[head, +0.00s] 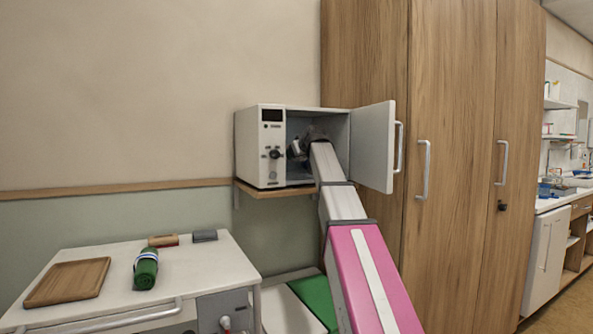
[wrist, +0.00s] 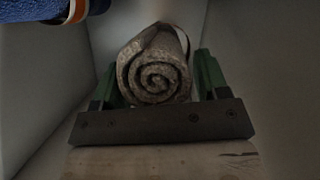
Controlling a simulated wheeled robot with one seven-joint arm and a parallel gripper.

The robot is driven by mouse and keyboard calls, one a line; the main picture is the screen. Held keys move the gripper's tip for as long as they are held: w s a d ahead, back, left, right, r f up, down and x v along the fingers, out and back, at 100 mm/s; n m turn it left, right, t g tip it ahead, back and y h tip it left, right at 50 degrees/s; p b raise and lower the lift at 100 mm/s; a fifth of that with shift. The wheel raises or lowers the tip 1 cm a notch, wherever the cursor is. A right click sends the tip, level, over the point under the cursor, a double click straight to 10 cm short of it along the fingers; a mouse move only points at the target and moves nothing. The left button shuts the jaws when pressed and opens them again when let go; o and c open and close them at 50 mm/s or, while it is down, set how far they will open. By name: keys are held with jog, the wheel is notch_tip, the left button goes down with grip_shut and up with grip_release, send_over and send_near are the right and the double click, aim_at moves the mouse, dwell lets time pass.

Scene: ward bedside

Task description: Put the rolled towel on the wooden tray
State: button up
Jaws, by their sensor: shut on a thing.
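In the wrist view, a grey-brown rolled towel (wrist: 153,78) shows its spiral end, with a dark strap over its top. My gripper (wrist: 156,84) is shut on it, with one green finger on each side. In the head view, my gripper (head: 300,148) is inside the open white cabinet (head: 259,150), and the towel cannot be made out there. The wooden tray (head: 68,282) lies empty on the left of the white cart top (head: 200,262), well left of and below the cabinet.
A green roll with a blue and white band (head: 146,268) lies just right of the tray. A brown block (head: 163,241) and a dark grey block (head: 204,236) lie behind. The cabinet door (head: 371,147) stands open at right. A blue banded object (wrist: 40,10) is close by inside.

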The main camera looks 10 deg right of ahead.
aim_at(298, 177)
jog(key=shift+f, duration=2.95)
jog(key=shift+f, duration=0.1)
jog(key=o, duration=0.9)
jog(key=shift+o, duration=0.2)
jog(key=shift+f, duration=0.1)
